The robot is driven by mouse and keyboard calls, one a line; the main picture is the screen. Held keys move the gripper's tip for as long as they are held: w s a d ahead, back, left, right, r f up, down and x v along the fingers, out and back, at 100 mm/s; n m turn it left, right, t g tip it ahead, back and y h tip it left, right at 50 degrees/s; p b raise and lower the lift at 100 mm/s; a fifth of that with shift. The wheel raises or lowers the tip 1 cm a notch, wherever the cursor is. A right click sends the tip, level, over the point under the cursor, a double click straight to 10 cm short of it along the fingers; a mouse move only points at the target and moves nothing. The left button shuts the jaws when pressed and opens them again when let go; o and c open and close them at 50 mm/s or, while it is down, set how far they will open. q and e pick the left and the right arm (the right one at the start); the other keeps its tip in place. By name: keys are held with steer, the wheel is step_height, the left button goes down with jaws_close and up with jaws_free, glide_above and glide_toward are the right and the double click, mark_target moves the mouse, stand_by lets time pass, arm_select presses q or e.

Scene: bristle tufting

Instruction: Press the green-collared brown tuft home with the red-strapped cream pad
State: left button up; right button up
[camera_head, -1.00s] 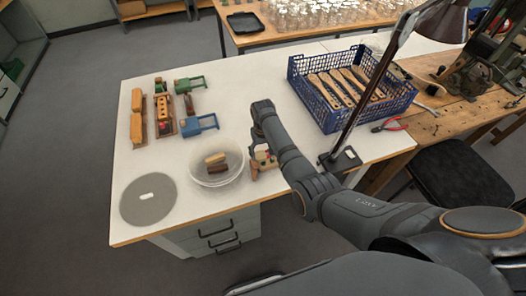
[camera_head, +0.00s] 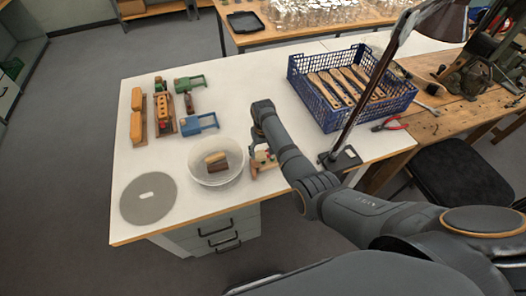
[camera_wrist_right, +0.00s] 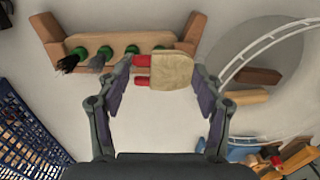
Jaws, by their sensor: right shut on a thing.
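My right gripper (camera_wrist_right: 163,76) is shut on the cream pad (camera_wrist_right: 170,70), whose two red straps (camera_wrist_right: 142,72) point left in the right wrist view. The pad lies over the lower edge of a wooden holder (camera_wrist_right: 85,42) with a row of green collars. A black tuft (camera_wrist_right: 69,62) and a grey tuft (camera_wrist_right: 99,59) stick out at the left. Further right, green collars (camera_wrist_right: 131,50) show above the straps. The pad and straps hide what lies below them, and I cannot make out the brown tuft. In the head view the right gripper (camera_head: 257,138) is over the holder (camera_head: 264,160), mostly hidden by my arm.
A clear bowl (camera_head: 232,177) with wooden blocks stands just left of the holder. A grey disc (camera_head: 148,202) lies at the table's left front. Coloured wooden pieces (camera_head: 163,115) stand behind. A blue crate (camera_head: 335,118) of brush handles and a lamp base (camera_head: 343,160) are at right.

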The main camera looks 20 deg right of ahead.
steer(key=shift+r+p, duration=0.65)
steer(key=shift+p, duration=0.3)
stand_by(0.6)
step_height(320, 180, up, 5)
steer(key=p, duration=0.5)
steer(key=shift+f, duration=0.1)
